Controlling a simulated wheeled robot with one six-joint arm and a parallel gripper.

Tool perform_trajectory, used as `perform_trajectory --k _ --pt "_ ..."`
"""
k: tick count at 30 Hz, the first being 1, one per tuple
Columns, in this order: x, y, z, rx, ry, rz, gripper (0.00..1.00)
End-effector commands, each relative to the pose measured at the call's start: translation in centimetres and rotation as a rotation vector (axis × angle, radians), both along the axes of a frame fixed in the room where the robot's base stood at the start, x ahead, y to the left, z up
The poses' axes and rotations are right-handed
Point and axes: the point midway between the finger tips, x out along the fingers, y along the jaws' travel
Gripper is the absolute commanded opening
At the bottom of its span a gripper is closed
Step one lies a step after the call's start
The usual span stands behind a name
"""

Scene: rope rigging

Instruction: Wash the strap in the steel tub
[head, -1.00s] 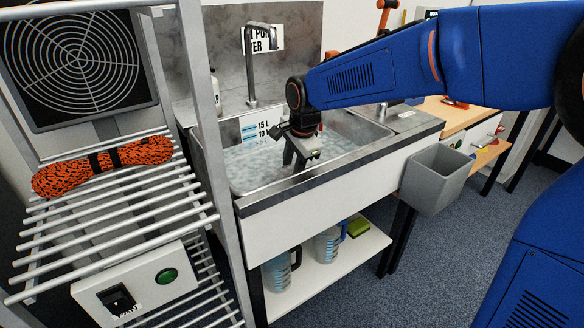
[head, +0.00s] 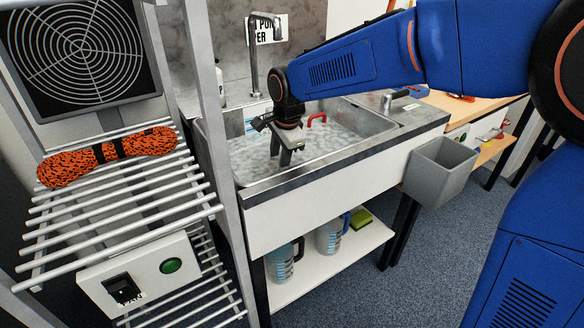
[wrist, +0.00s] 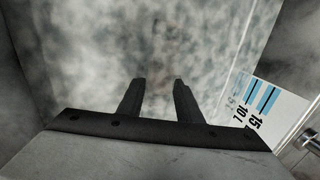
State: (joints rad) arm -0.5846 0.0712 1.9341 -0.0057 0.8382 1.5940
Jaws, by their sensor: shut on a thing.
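The steel tub (head: 215,178) is set into the bench and filled with cloudy, foamy water (head: 335,135). My gripper (head: 285,157) is inside the tub, pointing down at the water near its left side. In the wrist view its two fingers (wrist: 160,88) stand a little apart, shut on the strap, which the cloudy water hides; only a faint brownish streak shows beyond the fingertips. A small red curved piece (head: 317,117) shows at the tub's far side; I cannot tell what it belongs to.
A tap (head: 254,65) rises behind the tub. A rack at left holds an orange rope coil (head: 107,155) in front of a fan (head: 82,50). A grey bin (head: 440,168) hangs at the bench's right front. Jugs (head: 282,262) stand on the lower shelf. Floor at right is clear.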

Motion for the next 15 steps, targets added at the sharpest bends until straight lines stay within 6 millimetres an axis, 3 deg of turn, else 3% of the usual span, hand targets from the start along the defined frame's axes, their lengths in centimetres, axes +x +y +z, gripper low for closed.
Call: perform_trajectory --k 10,15 --pt "0.03 0.30 0.05 0.001 -0.001 -0.001 0.01" --pt "0.02 -0.54 0.04 0.000 0.000 -0.002 0.01"
